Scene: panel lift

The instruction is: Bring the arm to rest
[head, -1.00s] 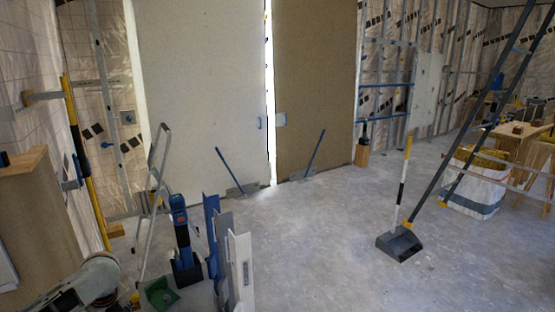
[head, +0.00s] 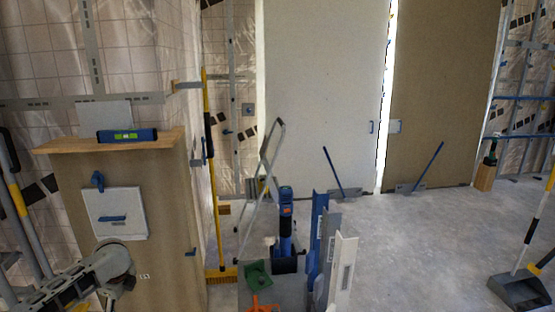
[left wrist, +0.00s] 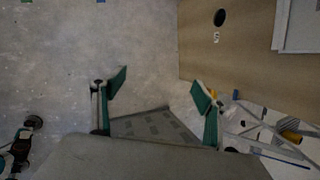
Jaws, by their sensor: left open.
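My left arm (head: 108,268) shows at the lower left of the head view, in front of a wood-coloured cabinet-like stand. Its fingertips cannot be made out there. In the left wrist view my left gripper (left wrist: 160,88) is open, its two green-padded fingers wide apart with nothing between them. Grey floor (left wrist: 95,45) lies beyond the fingers, and a brown panel face (left wrist: 225,60) fills the upper right. My right gripper is in neither view.
The stand (head: 170,225) carries a blue spirit level (head: 127,135) on its top. A bin of blue and white profiles (head: 343,265) stands right of the arm. Two large panels, pale (head: 320,95) and brown (head: 440,95), lean at the back. Open floor (head: 420,240) lies to the right.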

